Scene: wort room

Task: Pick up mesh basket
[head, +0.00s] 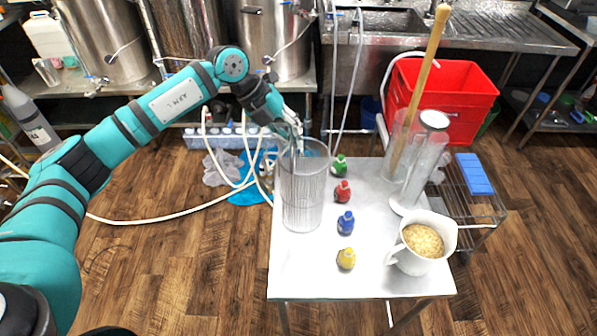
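The mesh basket (303,195) is a tall, grey, see-through cylinder with fine vertical lines. It stands upright on the left part of the small metal table (320,270). My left gripper (295,140) comes down from the upper left to the far side of the basket's rim. Its fingers overlap the rim in the head view. The picture is too small to tell whether they are closed on the wall or apart. My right gripper is not in view.
Green (339,165), red (343,191), blue (346,223) and yellow (346,259) small bottles stand right of the basket. A grain-filled white jug (410,262), a clear cylinder (425,165) and a wooden paddle (420,85) are farther right. The table's front left is clear.

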